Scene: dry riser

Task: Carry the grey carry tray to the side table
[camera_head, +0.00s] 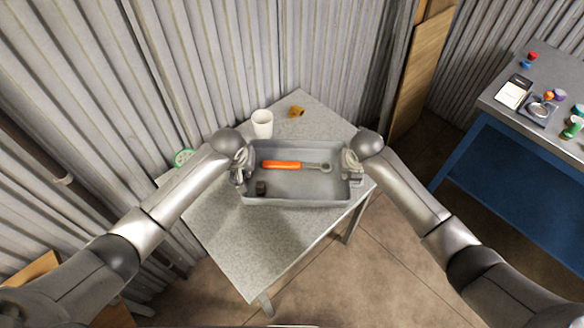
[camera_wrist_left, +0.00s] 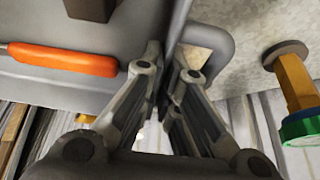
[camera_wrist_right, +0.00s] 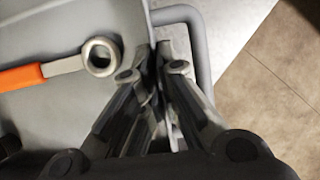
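The grey carry tray (camera_head: 300,202) is over the speckled grey table and holds an orange-handled wrench (camera_head: 285,165) and a small dark block (camera_head: 261,188). My left gripper (camera_head: 241,170) is at the tray's left end; in the left wrist view its fingers (camera_wrist_left: 172,72) straddle the tray wall by a handle loop (camera_wrist_left: 218,45) and look shut on it. My right gripper (camera_head: 351,168) is at the right end; in the right wrist view its fingers (camera_wrist_right: 160,65) are likewise closed around the wall beside the handle (camera_wrist_right: 202,50). Whether the tray touches the table is unclear.
The speckled table (camera_head: 240,240) has bare surface in front. A white cup (camera_head: 262,122) and a brass fitting (camera_head: 296,111) stand behind the tray; a green-wheeled valve (camera_head: 183,157) is left. A blue bench (camera_head: 500,165) with several small items is at right, beyond open floor (camera_head: 390,245).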

